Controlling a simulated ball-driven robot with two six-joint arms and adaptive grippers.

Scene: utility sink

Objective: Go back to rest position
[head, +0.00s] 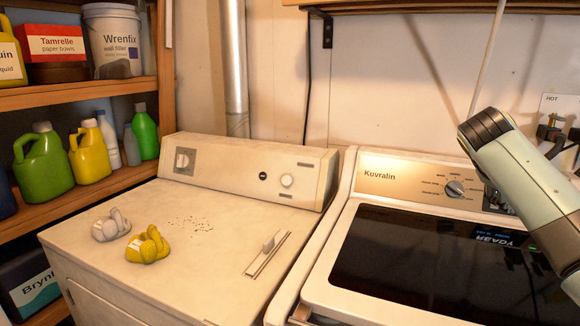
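My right arm comes in from the right edge, with its pale green link raised over the washer (330,285). What seems to be my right gripper (494,197) is a small dark shape mostly hidden behind that link, in front of the washer's control panel. Its fingers cannot be made out, and I see nothing clearly held. My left gripper and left arm are not in view. A yellow bundled item (148,246) and a grey one (111,226) lie on top of the cream dryer (205,275), apart from my arm.
Wooden shelves (90,95) at the left hold several bottles, a white bucket (113,42) and boxes. Taps (553,130) are on the wall at the right. A wall shelf (430,8) runs along the top. The dryer's right part holds only a flat slotted piece (267,254).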

